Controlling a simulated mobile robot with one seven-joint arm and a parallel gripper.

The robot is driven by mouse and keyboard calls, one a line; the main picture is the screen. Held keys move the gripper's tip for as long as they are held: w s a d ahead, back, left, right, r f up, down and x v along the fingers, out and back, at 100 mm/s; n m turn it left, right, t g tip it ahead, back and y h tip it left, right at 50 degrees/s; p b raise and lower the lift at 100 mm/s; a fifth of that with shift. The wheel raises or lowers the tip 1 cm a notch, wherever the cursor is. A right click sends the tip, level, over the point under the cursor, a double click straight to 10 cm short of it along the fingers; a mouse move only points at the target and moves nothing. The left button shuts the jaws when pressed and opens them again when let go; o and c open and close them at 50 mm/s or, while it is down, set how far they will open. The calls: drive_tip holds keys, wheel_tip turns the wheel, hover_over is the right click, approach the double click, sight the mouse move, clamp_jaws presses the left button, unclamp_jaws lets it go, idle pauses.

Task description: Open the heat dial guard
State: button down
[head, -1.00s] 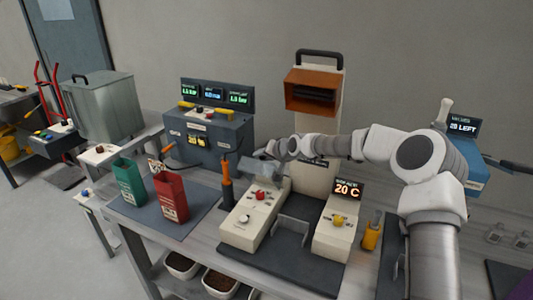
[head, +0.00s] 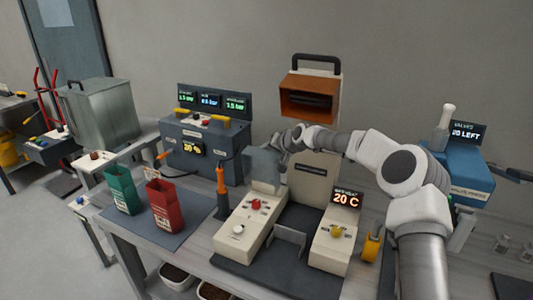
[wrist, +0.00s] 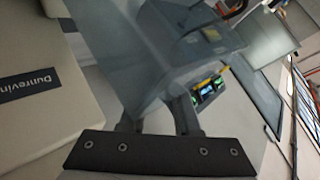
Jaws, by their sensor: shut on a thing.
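The heat dial guard (head: 263,166) is a grey, see-through cover at the back of the left cream housing of the bench machine. It stands nearly upright, clear of the red knob (head: 256,205). My gripper (head: 281,146) is at the guard's upper right edge and is shut on it. In the wrist view the guard (wrist: 165,55) fills the middle, and the fingers (wrist: 158,118) meet its lower edge. The exact finger contact is partly hidden by the guard. A white knob (head: 238,229) sits in front of the red one.
A display (head: 346,198) reads 20 C above a yellow knob (head: 337,231). An orange-handled tool (head: 222,185) stands left of the machine. Red (head: 167,207) and green (head: 122,190) bags stand on a mat further left. An orange-fronted box (head: 310,97) is above.

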drive_tip(key=shift+d+f, duration=0.25)
drive_tip(key=shift+f, duration=0.05)
drive_tip(key=c, duration=0.6)
unclamp_jaws()
drive_tip(key=shift+a+r, duration=0.1)
drive_tip(key=shift+s+d+r, duration=0.3)
drive_tip(key=shift+r, duration=0.1)
drive_tip(key=b+v, duration=0.1)
drive_tip(key=v, duration=1.5)
drive_tip(key=shift+b, duration=0.4)
drive_tip(key=shift+s, duration=0.1)
drive_tip(key=shift+c, duration=0.2)
